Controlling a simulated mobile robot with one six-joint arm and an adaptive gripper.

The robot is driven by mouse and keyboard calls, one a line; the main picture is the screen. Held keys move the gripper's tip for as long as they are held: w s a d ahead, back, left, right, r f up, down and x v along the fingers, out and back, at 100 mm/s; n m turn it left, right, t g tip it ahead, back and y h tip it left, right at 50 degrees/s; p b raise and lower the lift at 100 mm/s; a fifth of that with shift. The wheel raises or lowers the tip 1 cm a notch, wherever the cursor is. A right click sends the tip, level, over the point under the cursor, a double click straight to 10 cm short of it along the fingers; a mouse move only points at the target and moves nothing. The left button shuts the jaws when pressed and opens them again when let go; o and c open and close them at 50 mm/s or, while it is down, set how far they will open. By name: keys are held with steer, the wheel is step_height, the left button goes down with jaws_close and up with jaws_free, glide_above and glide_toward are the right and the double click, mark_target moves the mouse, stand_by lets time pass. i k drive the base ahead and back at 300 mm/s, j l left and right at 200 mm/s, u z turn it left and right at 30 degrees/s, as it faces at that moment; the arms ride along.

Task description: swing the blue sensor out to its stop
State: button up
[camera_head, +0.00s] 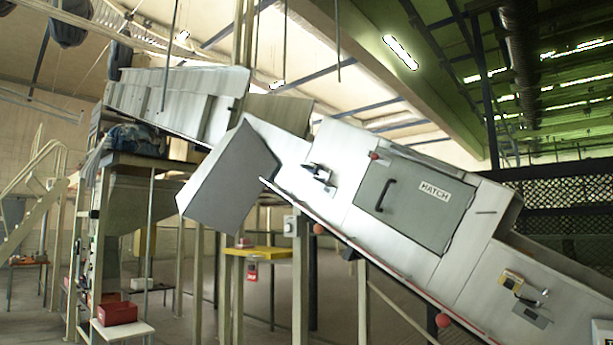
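I cannot make out a blue sensor in this view. A small dark and silver bracketed device (319,175) is fixed to the side wall of the sloping metal conveyor (330,205), left of the hatch. A second small device, with a yellowish box (511,279) and a metal arm beside it (533,303), is fixed to the side wall lower right. No blue shows clearly on either, and I cannot tell their swing positions. My gripper is not in view.
The grey hatch (415,203) with a black handle is shut. Red-orange knobs (443,321) line the conveyor's lower edge. A grey box-shaped chute (230,178) hangs at its upper end. Bags (135,140) lie at left, above a red box (117,313) on a shelf. A yellow stand (258,252) is below.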

mark_target(315, 169)
steer(key=i+l+u, duration=0.1)
steer(key=i+u, duration=0.35)
steer(key=i, duration=1.2)
